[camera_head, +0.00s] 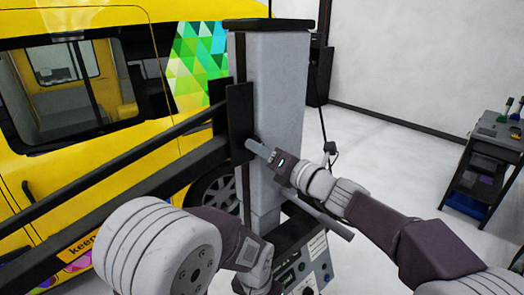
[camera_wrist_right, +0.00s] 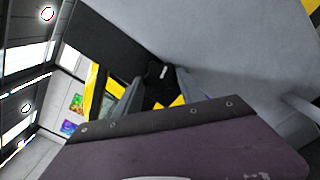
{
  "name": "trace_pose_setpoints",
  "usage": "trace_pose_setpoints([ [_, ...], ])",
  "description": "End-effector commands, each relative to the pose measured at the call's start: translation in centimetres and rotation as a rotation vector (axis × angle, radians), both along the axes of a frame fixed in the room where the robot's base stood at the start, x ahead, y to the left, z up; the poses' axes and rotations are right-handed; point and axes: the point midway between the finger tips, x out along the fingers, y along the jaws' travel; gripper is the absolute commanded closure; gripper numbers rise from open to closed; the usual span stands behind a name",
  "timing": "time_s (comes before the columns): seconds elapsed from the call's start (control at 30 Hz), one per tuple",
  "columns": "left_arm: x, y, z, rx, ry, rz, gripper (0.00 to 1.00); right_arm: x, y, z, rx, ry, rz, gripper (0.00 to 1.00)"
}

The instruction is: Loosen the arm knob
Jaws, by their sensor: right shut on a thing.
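The arm knob (camera_wrist_right: 158,84) is black with a small white mark and shows between the two grey fingers of my right gripper in the right wrist view. In the head view, my right gripper (camera_head: 257,148) reaches the black bracket (camera_head: 240,125) on the grey column (camera_head: 272,85), where the dark horizontal arm (camera_head: 150,178) meets it. The right gripper is shut on the knob; its fingers hide most of the knob in the head view. My left arm is at the lower middle of the head view, and its fingers are not visible.
A yellow van (camera_head: 90,150) with a coloured triangle pattern stands behind the arm at left. A control box (camera_head: 305,262) with buttons is low on the column, near a grey bar (camera_head: 322,217). A dark cart (camera_head: 480,165) with bottles stands at right. The floor between is clear.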

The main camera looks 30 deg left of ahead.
Motion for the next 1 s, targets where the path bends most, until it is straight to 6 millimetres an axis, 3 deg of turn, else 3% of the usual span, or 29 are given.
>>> trace_pose_setpoints([
  [0.37,0.0,0.0,-2.4,0.0,0.0,0.0,0.64,0.0,0.0,-0.4,-0.065,-0.162,-0.001,0.94],
  [1.0,0.0,0.0,-7.8,0.0,0.0,0.0,0.64,0.0,0.0,-0.4,-0.298,-0.719,-0.002,0.94],
])
